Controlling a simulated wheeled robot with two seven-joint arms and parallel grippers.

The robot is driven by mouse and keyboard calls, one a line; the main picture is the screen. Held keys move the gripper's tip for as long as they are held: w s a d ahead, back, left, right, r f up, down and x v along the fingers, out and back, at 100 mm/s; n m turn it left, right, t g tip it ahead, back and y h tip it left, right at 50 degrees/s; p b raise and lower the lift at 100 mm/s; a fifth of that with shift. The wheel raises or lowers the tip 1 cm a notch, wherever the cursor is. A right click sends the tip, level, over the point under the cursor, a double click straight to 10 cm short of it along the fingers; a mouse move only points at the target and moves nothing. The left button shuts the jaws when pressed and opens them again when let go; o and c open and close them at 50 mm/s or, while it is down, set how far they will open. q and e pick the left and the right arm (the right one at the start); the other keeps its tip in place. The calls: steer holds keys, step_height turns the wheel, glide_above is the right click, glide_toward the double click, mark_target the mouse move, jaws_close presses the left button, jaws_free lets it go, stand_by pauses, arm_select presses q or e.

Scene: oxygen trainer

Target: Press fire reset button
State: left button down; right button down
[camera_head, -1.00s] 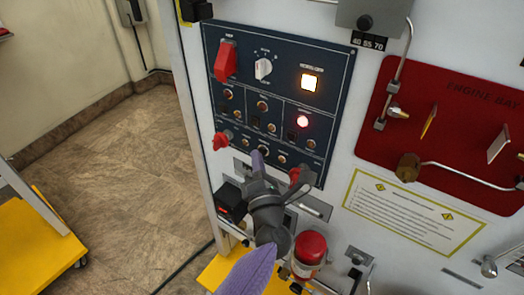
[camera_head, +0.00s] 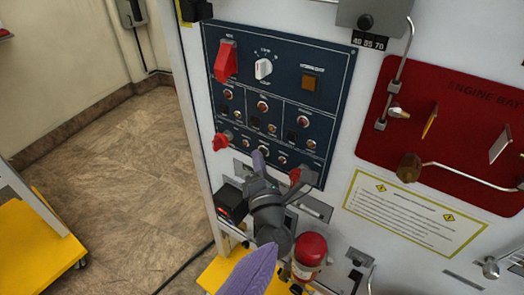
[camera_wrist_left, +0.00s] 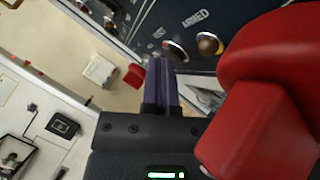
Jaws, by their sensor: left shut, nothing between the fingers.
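The dark blue control panel (camera_head: 285,80) on the white cabinet carries several small round buttons in its lower half. The labels are too small to tell which is the fire reset button. My left gripper (camera_head: 258,160) is shut and empty, its purple fingertips at the panel's lower middle, close to a round button (camera_head: 263,150). I cannot tell whether they touch it. In the left wrist view, the shut fingers (camera_wrist_left: 160,68) are just left of an amber button (camera_wrist_left: 210,43), with a large red part (camera_wrist_left: 270,100) close on the right. My right gripper is not in view.
A red switch cover (camera_head: 225,62), a white knob (camera_head: 264,68) and an unlit square lamp (camera_head: 311,82) are on the upper panel. A red-capped device (camera_head: 310,248) stands below. Open floor (camera_head: 120,170) lies left.

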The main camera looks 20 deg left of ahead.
arm_select(q)
steer(key=shift+s+a, duration=0.15)
steer(key=shift+s, duration=0.45)
steer(key=shift+p, duration=0.3)
steer(key=s+p, duration=0.1)
steer(key=s, duration=0.1)
steer(key=s+a+p, duration=0.1)
steer(key=s, duration=0.1)
steer(key=shift+s+a, duration=0.15)
steer(key=shift+s, duration=0.25)
